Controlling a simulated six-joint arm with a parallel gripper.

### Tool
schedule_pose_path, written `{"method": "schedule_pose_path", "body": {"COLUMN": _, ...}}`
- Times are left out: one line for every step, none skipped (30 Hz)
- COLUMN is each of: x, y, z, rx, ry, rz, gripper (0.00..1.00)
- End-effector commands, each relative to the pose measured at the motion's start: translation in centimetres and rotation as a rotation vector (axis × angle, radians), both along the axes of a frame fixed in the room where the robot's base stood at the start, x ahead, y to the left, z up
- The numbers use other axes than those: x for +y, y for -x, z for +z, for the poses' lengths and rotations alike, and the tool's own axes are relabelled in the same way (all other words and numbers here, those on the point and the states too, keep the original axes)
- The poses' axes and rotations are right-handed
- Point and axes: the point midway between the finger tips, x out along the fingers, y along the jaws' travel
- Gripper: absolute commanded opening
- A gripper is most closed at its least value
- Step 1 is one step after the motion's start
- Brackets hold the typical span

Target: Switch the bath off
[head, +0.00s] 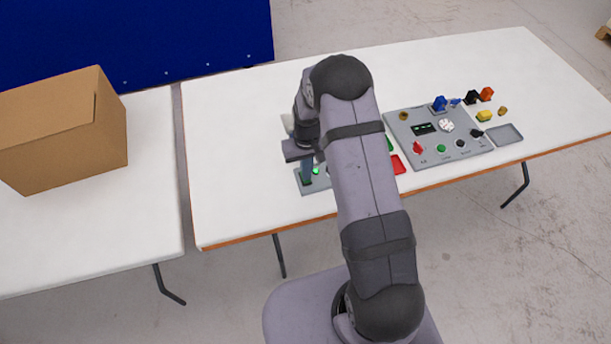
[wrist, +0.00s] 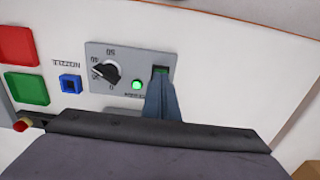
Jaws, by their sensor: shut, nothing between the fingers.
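A small grey control panel (wrist: 133,53) shows in the wrist view, with a black dial (wrist: 106,71) marked with numbers. A lit green lamp (wrist: 137,86) sits beside a dark switch with green on it (wrist: 160,70). My gripper (wrist: 160,84) is shut and empty, its fingertips at the switch; I cannot tell whether they touch it. The fingers hide part of the switch, so its position is unclear. In the head view the panel (head: 322,185) lies on the white table, partly behind my arm, with the green lamp (head: 316,171) lit. The bath itself cannot be made out.
A larger grey panel (head: 396,122) with knobs stands right. A cardboard box (head: 65,130) sits on the left table.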

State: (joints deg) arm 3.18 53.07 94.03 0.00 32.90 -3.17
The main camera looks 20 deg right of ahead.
Motion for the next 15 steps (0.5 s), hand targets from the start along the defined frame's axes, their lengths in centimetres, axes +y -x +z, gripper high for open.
{"method": "schedule_pose_path", "body": {"x": 0.00, "y": -0.01, "z": -0.13, "rx": 0.000, "ry": 0.000, "rz": 0.000, "gripper": 0.00}}
{"method": "schedule_pose_path", "body": {"x": 0.00, "y": -0.01, "z": -0.17, "rx": 0.000, "ry": 0.000, "rz": 0.000, "gripper": 0.00}}
{"method": "schedule_pose_path", "body": {"x": 0.00, "y": -0.01, "z": -0.23, "rx": 0.000, "ry": 0.000, "rz": 0.000, "gripper": 0.00}}
{"method": "schedule_pose_path", "body": {"x": 0.00, "y": -0.01, "z": -0.27, "rx": 0.000, "ry": 0.000, "rz": 0.000, "gripper": 0.00}}
{"method": "schedule_pose_path", "body": {"x": 0.00, "y": -0.01, "z": -0.31, "rx": 0.000, "ry": 0.000, "rz": 0.000, "gripper": 0.00}}
{"method": "schedule_pose_path", "body": {"x": 0.00, "y": -0.01, "z": -0.36, "rx": 0.000, "ry": 0.000, "rz": 0.000, "gripper": 0.00}}
{"method": "schedule_pose_path", "body": {"x": 0.00, "y": -0.01, "z": -0.40, "rx": 0.000, "ry": 0.000, "rz": 0.000, "gripper": 0.00}}
{"method": "schedule_pose_path", "body": {"x": 0.00, "y": -0.01, "z": -0.44, "rx": 0.000, "ry": 0.000, "rz": 0.000, "gripper": 0.00}}
{"method": "schedule_pose_path", "body": {"x": 0.00, "y": -0.01, "z": -0.50, "rx": 0.000, "ry": 0.000, "rz": 0.000, "gripper": 0.00}}
{"method": "schedule_pose_path", "body": {"x": 0.00, "y": -0.01, "z": -0.54, "rx": 0.000, "ry": 0.000, "rz": 0.000, "gripper": 0.00}}
{"method": "schedule_pose_path", "body": {"x": 0.00, "y": -0.01, "z": -0.58, "rx": 0.000, "ry": 0.000, "rz": 0.000, "gripper": 0.00}}
{"method": "schedule_pose_path", "body": {"x": 0.00, "y": -0.01, "z": -0.64, "rx": 0.000, "ry": 0.000, "rz": 0.000, "gripper": 0.00}}
{"method": "schedule_pose_path", "body": {"x": 0.00, "y": -0.01, "z": -0.67, "rx": 0.000, "ry": 0.000, "rz": 0.000, "gripper": 0.00}}
{"method": "schedule_pose_path", "body": {"x": 0.00, "y": -0.01, "z": -0.71, "rx": 0.000, "ry": 0.000, "rz": 0.000, "gripper": 0.00}}
{"method": "schedule_pose_path", "body": {"x": 0.00, "y": -0.01, "z": -0.77, "rx": 0.000, "ry": 0.000, "rz": 0.000, "gripper": 0.00}}
